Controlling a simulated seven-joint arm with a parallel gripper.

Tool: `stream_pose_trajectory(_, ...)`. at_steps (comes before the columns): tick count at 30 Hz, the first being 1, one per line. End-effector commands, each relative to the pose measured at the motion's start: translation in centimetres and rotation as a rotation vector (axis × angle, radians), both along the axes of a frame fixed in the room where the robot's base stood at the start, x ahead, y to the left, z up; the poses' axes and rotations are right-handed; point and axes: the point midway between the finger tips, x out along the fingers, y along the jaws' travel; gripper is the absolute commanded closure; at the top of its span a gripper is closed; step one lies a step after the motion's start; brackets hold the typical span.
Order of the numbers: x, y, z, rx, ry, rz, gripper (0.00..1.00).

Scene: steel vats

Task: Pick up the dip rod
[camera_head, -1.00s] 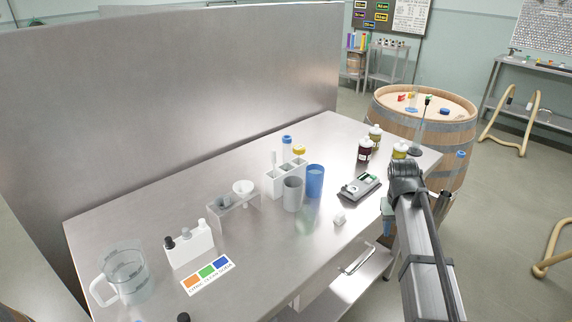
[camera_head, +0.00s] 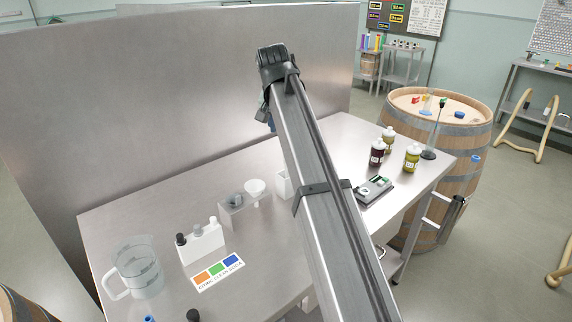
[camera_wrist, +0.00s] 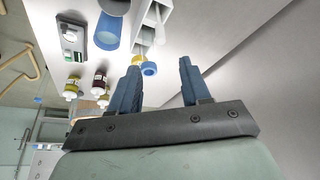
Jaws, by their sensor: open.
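I cannot pick out the dip rod with certainty. A thin upright rod with a dark round base (camera_head: 429,155) stands at the table's back right corner in the head view and may be it. My gripper (camera_head: 268,118) is above the middle of the table, well to the left of that rod, and is mostly hidden behind my own arm. In the wrist view my gripper (camera_wrist: 157,85) is open, with its two blue-grey fingers apart and nothing between them. A blue cylinder (camera_wrist: 110,32) and a white rack (camera_wrist: 153,14) show beyond the fingers.
A scale (camera_head: 374,190) and several bottles, one dark (camera_head: 377,155), are on the right. A funnel (camera_head: 256,188), a white holder (camera_head: 201,243) and a clear jug (camera_head: 138,268) are on the left. A metal partition (camera_head: 150,110) stands behind the table. A barrel (camera_head: 470,125) is beyond.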

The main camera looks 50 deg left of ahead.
Motion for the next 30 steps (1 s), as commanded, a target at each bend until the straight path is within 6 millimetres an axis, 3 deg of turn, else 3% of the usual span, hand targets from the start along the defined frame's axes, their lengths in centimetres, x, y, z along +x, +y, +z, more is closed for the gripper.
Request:
stream_pose_trajectory(5,0.5,0.3,-1.4,0.0,0.0,0.0,0.53)
stream_pose_trajectory(15,2.2,1.6,-6.6,-0.001,0.001,0.001,0.53)
stream_pose_trajectory(26,2.9,2.1,-8.8,-0.001,0.001,0.001,0.53)
stream_pose_trajectory(30,3.4,2.6,-10.5,-0.001,0.001,0.001,0.53)
